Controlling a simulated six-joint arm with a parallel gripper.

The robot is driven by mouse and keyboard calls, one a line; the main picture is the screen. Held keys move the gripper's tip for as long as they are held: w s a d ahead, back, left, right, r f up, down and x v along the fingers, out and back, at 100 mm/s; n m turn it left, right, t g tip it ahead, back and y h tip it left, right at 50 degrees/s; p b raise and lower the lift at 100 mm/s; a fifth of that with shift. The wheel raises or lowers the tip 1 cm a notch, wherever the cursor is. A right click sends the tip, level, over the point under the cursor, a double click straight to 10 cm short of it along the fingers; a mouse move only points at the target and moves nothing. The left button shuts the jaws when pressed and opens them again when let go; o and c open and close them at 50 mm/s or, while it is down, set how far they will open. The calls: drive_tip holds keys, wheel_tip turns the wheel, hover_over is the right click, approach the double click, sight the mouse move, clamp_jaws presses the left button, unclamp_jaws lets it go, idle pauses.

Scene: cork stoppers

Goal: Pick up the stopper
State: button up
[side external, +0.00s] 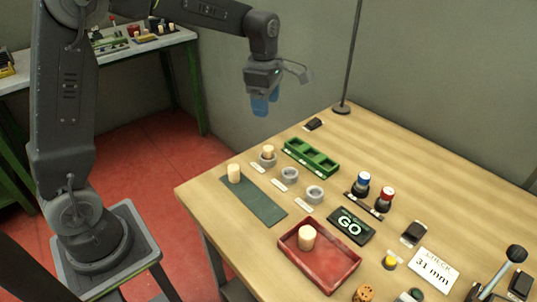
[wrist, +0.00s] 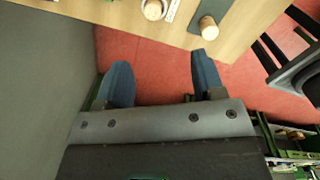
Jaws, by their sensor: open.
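One cork stopper (side external: 234,173) stands upright on the dark green mat (side external: 262,205) near the table's left edge. A second stopper (side external: 269,152) stands in the rear grey ring (side external: 266,161). A third stopper (side external: 306,237) stands in the red tray (side external: 333,277). The mat stopper (wrist: 208,28) and the ring stopper (wrist: 153,9) also show at the top of the wrist view. My gripper (side external: 260,106), with blue fingers, hangs above and behind the table's left part, apart from all the stoppers. In the wrist view my gripper (wrist: 162,62) is open, with nothing between its fingers.
Two empty grey rings (side external: 290,175) stand in line with white labels. A green rack (side external: 312,157) lies behind them. Blue- and red-topped items (side external: 363,180), a GO sign (side external: 350,226) and a "31 mm" card (side external: 435,270) are to the right. A thin pole (side external: 348,70) rises at the back.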

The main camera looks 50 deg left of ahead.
wheel_tip(320, 180, down, 2)
drive_tip(key=w+n, duration=0.2)
hover_over(269, 148)
drive_tip(key=shift+n+g, duration=0.3)
drive_tip(key=shift+n, duration=0.1)
drive_tip(key=f, duration=0.9)
drive_tip(key=shift+w+d, duration=0.1)
drive_tip(key=shift+w, duration=0.1)
drive_tip(key=shift+s+a+f, duration=0.1)
drive_tip(key=shift+s+f, duration=0.05)
drive_tip(key=shift+f, duration=1.2)
drive_tip(key=shift+s+a+f, duration=0.1)
drive_tip(key=shift+f, duration=1.25)
drive_tip(key=shift+c, duration=0.3)
drive_tip(key=c, duration=1)
drive_tip(key=shift+r, duration=0.1)
